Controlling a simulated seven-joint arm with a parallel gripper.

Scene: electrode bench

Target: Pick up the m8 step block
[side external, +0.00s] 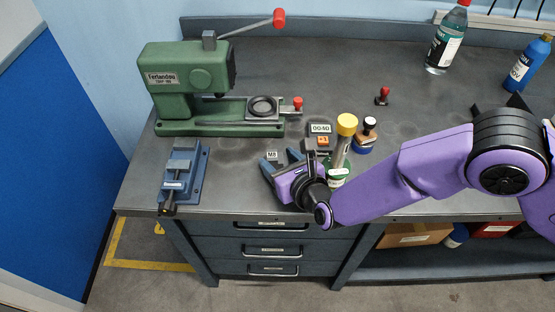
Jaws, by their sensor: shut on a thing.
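The m8 step block (272,156) is a small dark block with a white "M8" label, near the front edge of the bench. My gripper (281,160) is at the block with its dark fingers on either side, and it is shut on it. Only the block's labelled top shows clearly; the rest is hidden by the fingers. I cannot tell whether the block touches the bench or is slightly raised.
Close to the right stand a block marked "00-10" (320,129), an orange-labelled block (323,140), a yellow-capped tube (345,130) and a bottle (367,136). A blue vise (184,172) and green press (185,80) stand left. The bench's back middle (330,65) is clear.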

